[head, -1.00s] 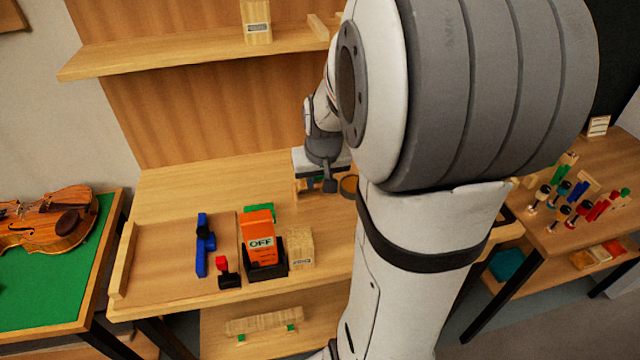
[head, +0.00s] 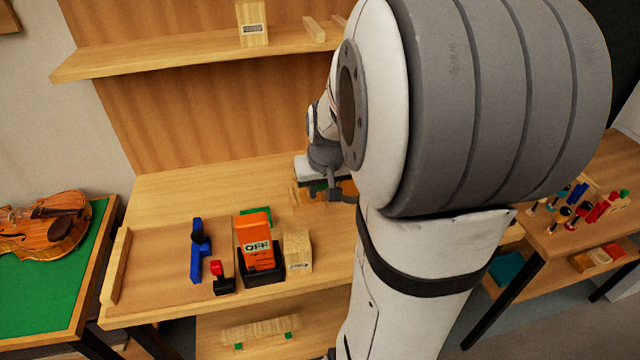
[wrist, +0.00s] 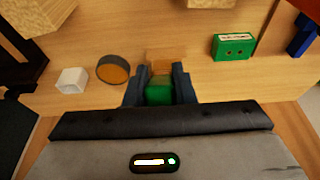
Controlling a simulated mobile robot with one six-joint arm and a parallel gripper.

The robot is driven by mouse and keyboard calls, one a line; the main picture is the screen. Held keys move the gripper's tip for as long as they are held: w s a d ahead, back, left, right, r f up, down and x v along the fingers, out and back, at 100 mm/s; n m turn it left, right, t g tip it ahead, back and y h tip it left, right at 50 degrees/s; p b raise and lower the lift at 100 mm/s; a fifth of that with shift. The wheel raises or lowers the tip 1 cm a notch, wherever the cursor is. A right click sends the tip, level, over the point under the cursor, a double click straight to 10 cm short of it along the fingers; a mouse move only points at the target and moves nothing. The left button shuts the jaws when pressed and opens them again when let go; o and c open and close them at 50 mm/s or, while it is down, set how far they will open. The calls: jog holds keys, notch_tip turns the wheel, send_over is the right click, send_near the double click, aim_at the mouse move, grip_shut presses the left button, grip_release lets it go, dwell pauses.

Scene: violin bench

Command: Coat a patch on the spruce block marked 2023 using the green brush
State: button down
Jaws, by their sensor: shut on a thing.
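My gripper (wrist: 160,88) is shut on a green piece (wrist: 159,94), which looks like the green brush's handle. A tan-orange part (wrist: 160,60) shows just beyond the fingertips; I cannot tell whether it is the brush's tip or a thing behind it. In the head view my gripper (head: 330,190) is low over the bench's back right, partly hidden by my arm. A pale wood block (head: 297,250) with a small dark label, too blurred to read surely, stands right of the orange OFF box. A dark round dish with amber contents (wrist: 113,69) lies left of my fingers in the wrist view.
The orange OFF box (head: 255,240) stands in a black holder. A green box (wrist: 233,46) and a small white cup (wrist: 71,81) flank the gripper. Blue (head: 199,255) and red-black (head: 221,280) tools lie left. Another labelled block (head: 252,22) is on the upper shelf.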

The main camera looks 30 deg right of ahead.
jog(key=f, duration=0.1)
jog(key=s+f+b, duration=0.1)
jog(key=f+b, duration=0.1)
jog(key=shift+s+a, duration=0.25)
jog(key=shift+s, duration=0.1)
jog(key=s+a+r+p, duration=0.1)
jog(key=s+r, duration=0.2)
jog(key=s, duration=0.2)
jog(key=shift+a+p, duration=0.2)
jog(key=shift+p, duration=0.2)
jog(key=shift+r, duration=0.1)
